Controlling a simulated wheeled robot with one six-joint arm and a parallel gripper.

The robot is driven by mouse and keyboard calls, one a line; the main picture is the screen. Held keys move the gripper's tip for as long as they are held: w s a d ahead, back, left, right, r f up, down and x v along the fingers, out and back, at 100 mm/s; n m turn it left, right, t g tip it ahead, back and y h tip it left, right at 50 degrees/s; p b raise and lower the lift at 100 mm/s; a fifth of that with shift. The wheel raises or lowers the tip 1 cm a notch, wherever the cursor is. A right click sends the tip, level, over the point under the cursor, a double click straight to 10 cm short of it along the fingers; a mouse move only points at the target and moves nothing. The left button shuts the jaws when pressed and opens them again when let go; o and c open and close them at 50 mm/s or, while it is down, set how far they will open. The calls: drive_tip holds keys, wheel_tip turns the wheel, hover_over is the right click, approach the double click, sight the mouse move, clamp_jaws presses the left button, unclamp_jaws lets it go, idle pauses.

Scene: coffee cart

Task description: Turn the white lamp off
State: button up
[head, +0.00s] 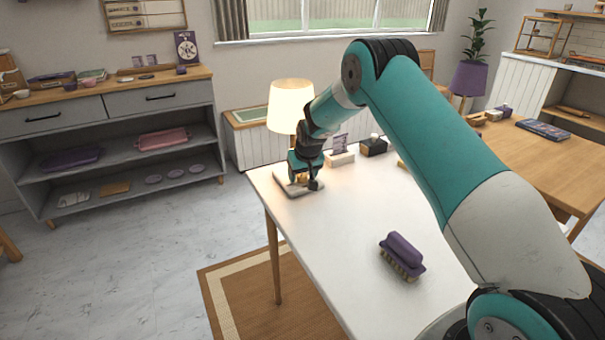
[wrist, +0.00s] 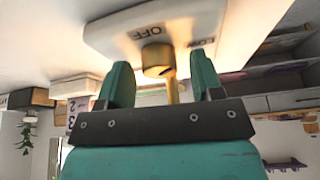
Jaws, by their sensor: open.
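The white lamp's shade (head: 291,106) glows on the far left corner of the white table (head: 345,225). Its pale base shows under my gripper (head: 303,177). In the wrist view the lamp base (wrist: 108,35) carries the words OFF and LOW, with a round brass knob (wrist: 157,58) near them. A thin brass piece reaches from beside the knob toward my gripper's palm. My gripper (wrist: 161,76) is open, with one teal finger on each side of the knob. Whether the fingers touch the knob I cannot tell.
A purple brush (head: 402,255) lies on the table's near part. A small card stand (head: 340,153) and a dark box (head: 373,146) stand right of the lamp at the back edge. The table's middle is clear. A grey shelf unit (head: 110,140) stands at left.

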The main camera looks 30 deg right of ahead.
drive_tip(key=c, duration=0.9)
drive_tip(key=n+y, duration=0.1)
drive_tip(key=n, duration=0.1)
drive_tip(key=shift+d+f+n, duration=0.1)
drive_tip(key=shift+d+n, duration=0.05)
drive_tip(key=shift+n, duration=0.25)
drive_tip(key=shift+n+y, duration=0.4)
drive_tip(key=shift+n, duration=0.5)
drive_tip(key=o, duration=0.9)
